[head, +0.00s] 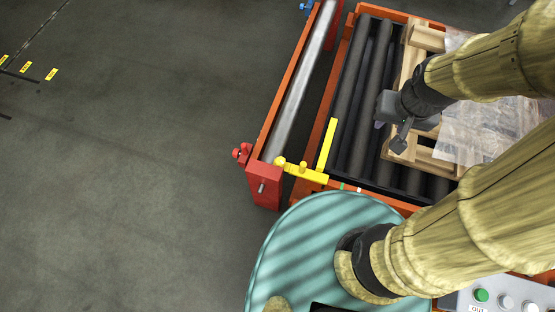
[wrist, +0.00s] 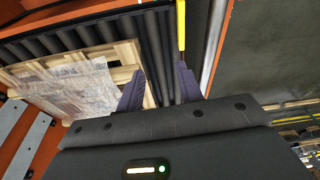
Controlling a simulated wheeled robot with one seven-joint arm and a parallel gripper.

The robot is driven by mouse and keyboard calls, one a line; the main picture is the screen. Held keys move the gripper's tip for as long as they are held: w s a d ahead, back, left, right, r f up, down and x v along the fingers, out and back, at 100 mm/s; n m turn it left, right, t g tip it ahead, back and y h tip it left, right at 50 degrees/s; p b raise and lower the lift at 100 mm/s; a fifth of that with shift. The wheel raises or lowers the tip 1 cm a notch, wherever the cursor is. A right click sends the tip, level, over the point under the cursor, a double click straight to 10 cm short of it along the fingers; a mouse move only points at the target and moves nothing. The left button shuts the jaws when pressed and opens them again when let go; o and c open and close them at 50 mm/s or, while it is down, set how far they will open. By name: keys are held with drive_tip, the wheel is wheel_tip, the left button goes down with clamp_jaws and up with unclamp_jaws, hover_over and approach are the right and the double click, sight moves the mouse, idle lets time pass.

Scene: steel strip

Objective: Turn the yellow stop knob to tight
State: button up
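The yellow stop is at the near left corner of the roller conveyor in the head view. It has a long upright-looking bar (head: 327,145) and a shorter yellow arm (head: 312,175) with small knob-like lumps (head: 302,168) on it. Which way the knob is turned cannot be told. In the wrist view part of the yellow bar (wrist: 181,25) shows at the top, beyond the right finger; the knob is not seen there. My gripper (head: 388,135) is above the rollers, right of the stop and apart from it. In the wrist view my gripper (wrist: 160,70) is open and empty.
A wooden pallet (head: 425,40) with clear plastic film (head: 487,130) lies on the dark rollers (head: 368,90). A steel roller (head: 300,85) runs along the orange frame's left side, with a red knob (head: 242,153) at its near end. A button box (head: 507,297) is at lower right. Left floor is clear.

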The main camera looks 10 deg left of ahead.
drive_tip(key=o, duration=0.3)
drive_tip(key=shift+o, duration=1)
drive_tip(key=w+a+f+n+t+y+b, duration=0.1)
drive_tip(key=w+a+f+t+y+b, duration=0.1)
drive_tip(key=w+a+f+b, duration=0.3)
drive_tip(key=w+a+f, duration=0.4)
drive_tip(key=w+a, duration=0.1)
drive_tip(key=a, duration=0.1)
drive_tip(key=shift+w+a, duration=0.2)
drive_tip(key=shift+a, duration=0.1)
drive_tip(key=w+a+f+m+b, duration=0.1)
drive_tip(key=w+a+f+b, duration=0.1)
drive_tip(key=a+f+b, duration=0.8)
drive_tip(key=s+a+f+g+h, duration=0.1)
drive_tip(key=s+a+f+g, duration=0.1)
drive_tip(key=f, duration=0.3)
drive_tip(key=s+a+f+g+h, duration=0.1)
drive_tip(key=s+a+f+g, duration=0.1)
drive_tip(key=s+f, duration=0.2)
wheel_tip(320, 180, down, 2)
drive_tip(key=shift+s+f+g+p, duration=0.15)
drive_tip(key=shift+g+p, duration=0.15)
drive_tip(key=shift+p, duration=0.15)
drive_tip(key=shift+a+f, duration=0.1)
